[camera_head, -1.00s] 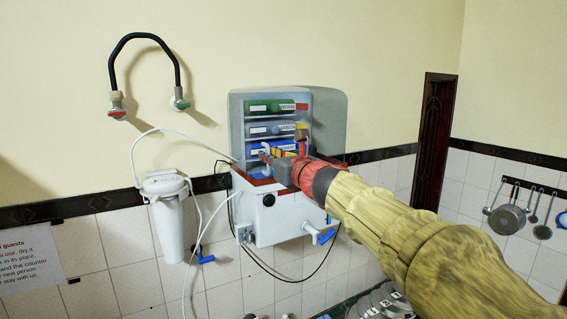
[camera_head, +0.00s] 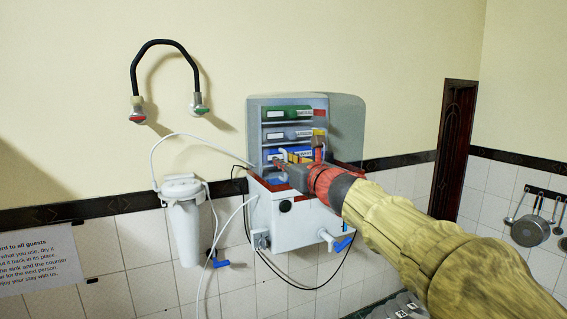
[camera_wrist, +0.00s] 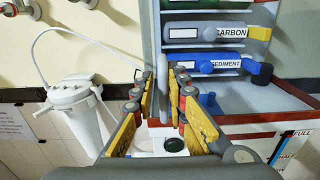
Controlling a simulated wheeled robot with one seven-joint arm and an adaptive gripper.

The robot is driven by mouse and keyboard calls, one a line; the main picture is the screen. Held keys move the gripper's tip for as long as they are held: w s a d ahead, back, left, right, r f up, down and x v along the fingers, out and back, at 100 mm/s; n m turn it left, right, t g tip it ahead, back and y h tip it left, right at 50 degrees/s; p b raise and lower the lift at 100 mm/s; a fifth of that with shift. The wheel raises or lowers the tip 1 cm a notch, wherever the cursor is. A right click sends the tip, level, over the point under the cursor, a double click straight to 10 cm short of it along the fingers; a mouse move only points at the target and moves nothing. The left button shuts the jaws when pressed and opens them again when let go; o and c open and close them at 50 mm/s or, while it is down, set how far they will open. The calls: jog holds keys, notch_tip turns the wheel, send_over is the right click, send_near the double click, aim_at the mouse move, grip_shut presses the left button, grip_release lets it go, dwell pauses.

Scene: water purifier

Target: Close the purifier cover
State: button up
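The water purifier (camera_head: 285,222) is a white wall unit with an open upper front. Its shelves hold a green cartridge (camera_head: 287,113), a grey one and a blue one. The cover (camera_head: 348,128) appears to be the grey panel standing open at the unit's right side. My gripper (camera_head: 277,164) is at the lower left of the opening, in front of the blue cartridge's level. In the wrist view its yellow-padded fingers (camera_wrist: 162,88) are apart, with a narrow grey upright piece showing between the tips. I cannot tell whether they touch it. My arm hides part of the unit's right side.
A white filter canister (camera_head: 184,225) with hoses hangs to the left. A black hose loop (camera_head: 168,43) is above it on the wall. Pans (camera_head: 530,231) hang at far right. The wall above is clear.

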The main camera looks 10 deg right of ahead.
jog(key=v, duration=1.2)
jog(key=shift+w, duration=0.1)
